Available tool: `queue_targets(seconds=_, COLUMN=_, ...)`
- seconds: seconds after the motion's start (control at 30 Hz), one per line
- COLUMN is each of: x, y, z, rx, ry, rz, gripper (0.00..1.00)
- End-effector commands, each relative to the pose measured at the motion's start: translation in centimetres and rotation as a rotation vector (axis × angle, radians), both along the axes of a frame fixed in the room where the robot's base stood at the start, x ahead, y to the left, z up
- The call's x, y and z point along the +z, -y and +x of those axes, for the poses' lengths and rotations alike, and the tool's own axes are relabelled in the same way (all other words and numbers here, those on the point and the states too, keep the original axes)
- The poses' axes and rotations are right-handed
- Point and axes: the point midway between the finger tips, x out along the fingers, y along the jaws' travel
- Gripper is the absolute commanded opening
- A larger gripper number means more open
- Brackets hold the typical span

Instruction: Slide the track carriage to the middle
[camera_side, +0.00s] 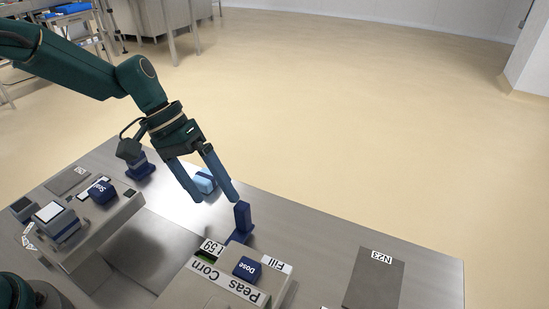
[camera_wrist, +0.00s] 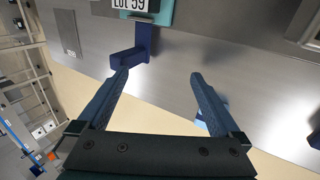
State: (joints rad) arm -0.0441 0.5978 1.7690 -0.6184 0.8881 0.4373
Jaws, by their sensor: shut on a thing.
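I cannot tell for sure which piece is the track carriage. A light blue block (camera_side: 205,181) sits near the back edge of the bench. In the wrist view it is mostly hidden behind the right-hand finger. A dark blue upright post on a flat foot (camera_side: 242,215) stands to the right of my gripper in the side view; it also shows in the wrist view (camera_wrist: 143,40), close to the left-hand fingertip. My gripper (camera_side: 216,199) is over the bench's back part with its fingers wide apart. In the wrist view (camera_wrist: 158,75) I see nothing between the fingertips.
A label box reading Peas Corn (camera_side: 222,281) with a Dose button (camera_side: 247,268) stands at the front. A Start button unit (camera_side: 102,191) and a dark blue fixture (camera_side: 140,170) are at left. A grey N23 plate (camera_side: 373,280) lies at right. Bare metal surrounds it.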

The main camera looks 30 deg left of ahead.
Motion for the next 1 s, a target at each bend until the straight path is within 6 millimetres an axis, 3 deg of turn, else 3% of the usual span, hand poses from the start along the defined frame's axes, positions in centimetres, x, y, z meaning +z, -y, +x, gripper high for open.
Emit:
queue_targets(seconds=0.03, x=-2.0, y=-1.8, z=-0.5, rx=-0.023, ry=-0.005, rz=0.073, gripper=0.60)
queue_targets(seconds=0.53, x=-2.0, y=-5.0, z=-0.6, rx=-0.024, ry=-0.005, rz=0.072, gripper=0.60)
queue_targets(seconds=0.57, x=-2.0, y=-5.2, z=-0.6, rx=-0.024, ry=-0.005, rz=0.072, gripper=0.41)
queue_targets(seconds=0.6, x=-2.0, y=-5.5, z=-0.5, rx=-0.025, ry=-0.004, rz=0.071, gripper=0.00)
queue_targets(seconds=1.0, x=-1.8, y=-7.4, z=-0.4, rx=-0.030, ry=0.002, rz=0.068, gripper=0.00)
